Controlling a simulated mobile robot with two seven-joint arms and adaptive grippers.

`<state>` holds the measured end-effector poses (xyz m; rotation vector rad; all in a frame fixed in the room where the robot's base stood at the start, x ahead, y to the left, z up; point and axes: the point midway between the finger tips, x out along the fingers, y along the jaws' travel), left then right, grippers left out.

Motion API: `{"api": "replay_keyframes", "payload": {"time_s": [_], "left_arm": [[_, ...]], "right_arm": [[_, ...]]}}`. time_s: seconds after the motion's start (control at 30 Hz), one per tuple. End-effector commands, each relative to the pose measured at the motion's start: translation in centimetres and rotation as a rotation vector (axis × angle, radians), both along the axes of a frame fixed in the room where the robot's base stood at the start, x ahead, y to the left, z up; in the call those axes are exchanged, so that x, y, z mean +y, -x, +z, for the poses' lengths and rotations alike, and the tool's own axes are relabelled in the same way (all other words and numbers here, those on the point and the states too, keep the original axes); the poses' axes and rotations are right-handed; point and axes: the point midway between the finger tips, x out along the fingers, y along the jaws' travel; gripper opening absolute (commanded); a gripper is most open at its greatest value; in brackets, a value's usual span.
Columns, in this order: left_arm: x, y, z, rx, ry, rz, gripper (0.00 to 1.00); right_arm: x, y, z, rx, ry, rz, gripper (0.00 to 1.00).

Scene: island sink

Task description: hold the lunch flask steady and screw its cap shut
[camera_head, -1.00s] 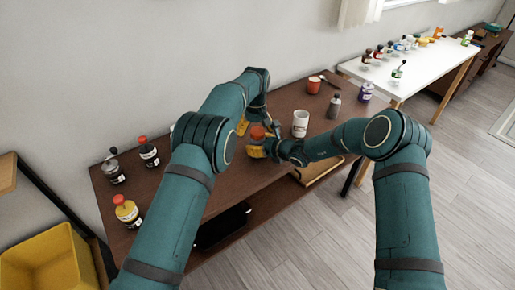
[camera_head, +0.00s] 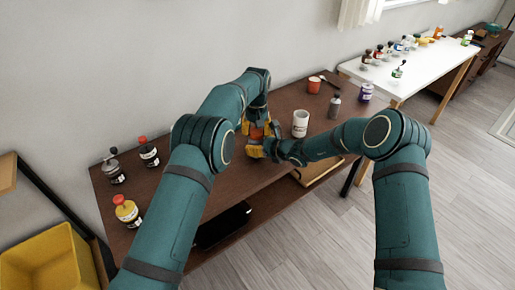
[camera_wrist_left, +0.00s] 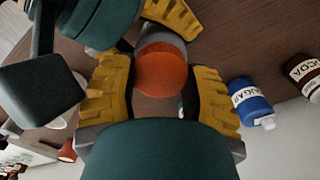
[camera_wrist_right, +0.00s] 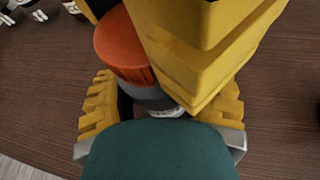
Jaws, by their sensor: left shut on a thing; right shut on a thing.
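The lunch flask stands on the brown table with its orange cap on top; the flask's grey body (camera_wrist_right: 150,97) shows just under the cap in the right wrist view. The cap (camera_wrist_left: 161,74) shows between my left fingers in the left wrist view, and from the side in the right wrist view (camera_wrist_right: 121,45). My left gripper (camera_head: 259,131) comes from above and is shut on the cap. My right gripper (camera_head: 262,150) comes from the right, lower down, and is shut on the flask body. Fingers hide most of the body and the cap's seam.
A white mug (camera_head: 300,124), a red cup (camera_head: 314,85), a grey bottle (camera_head: 334,106) and a purple jar (camera_head: 366,92) stand to the right.

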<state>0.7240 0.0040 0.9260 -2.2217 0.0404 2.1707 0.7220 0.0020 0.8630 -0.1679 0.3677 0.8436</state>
Motion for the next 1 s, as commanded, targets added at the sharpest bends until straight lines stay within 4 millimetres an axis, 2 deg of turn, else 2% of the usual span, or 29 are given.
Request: {"api": "replay_keyframes", "payload": {"time_s": [0.03, 0.1, 0.13, 0.2, 0.6, 0.87, 1.0], "left_arm": [[0.8, -0.1, -0.2, 0.001, -0.013, 0.014, 0.06], [0.8, -0.1, -0.2, 0.001, -0.013, 0.016, 0.06], [0.8, -0.1, -0.2, 0.001, -0.014, 0.016, 0.55], [0.8, -0.1, -0.2, 0.001, -0.014, 0.017, 0.80], [0.4, -0.1, -0.1, -0.001, -0.006, 0.037, 0.81], [0.4, 0.0, 0.0, -0.007, 0.001, 0.256, 0.81], [0.3, 0.0, 2.4, -0.011, 0.006, 0.282, 0.81]], "right_arm": [[-0.7, -0.3, 0.0, 0.000, 0.003, -0.012, 0.00], [-0.7, -0.3, 0.0, 0.000, 0.003, -0.013, 0.00], [-0.8, -0.3, 0.0, 0.000, 0.003, -0.013, 0.00], [-0.8, -0.3, 0.0, 0.000, 0.002, -0.014, 0.00], [-0.3, -0.1, 0.0, -0.001, 0.001, -0.006, 0.00], [-0.3, -0.1, 0.0, 0.000, 0.000, -0.004, 0.00], [-0.2, -0.1, 0.0, 0.000, 0.000, -0.004, 0.00]]}}
